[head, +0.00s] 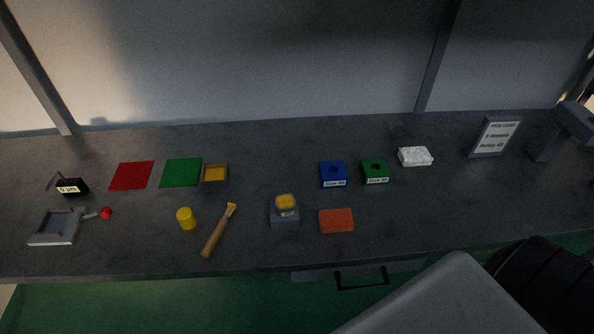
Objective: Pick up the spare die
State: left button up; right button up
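Two die-like blocks with a round hole on top and a white label on the front stand on the bench: a blue block (333,173) and a green block (375,170) to its right. A grey block (285,216) with a yellow, labelled piece on top stands nearer the front. I cannot tell from this view which of these is the spare die. Neither gripper is in view. A grey part at the bottom right looks like part of my own body and covers some of the bench's front edge.
An orange-red block (336,220), a wooden brush (219,231) and a yellow cylinder (186,218) lie near the front. Red (131,175) and green (181,172) mats lie left. A white crumpled item (415,156) and a sign (494,137) stand right. A drawer handle (362,283) projects below.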

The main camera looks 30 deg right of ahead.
aim_at(286, 206)
jog(key=z, duration=0.8)
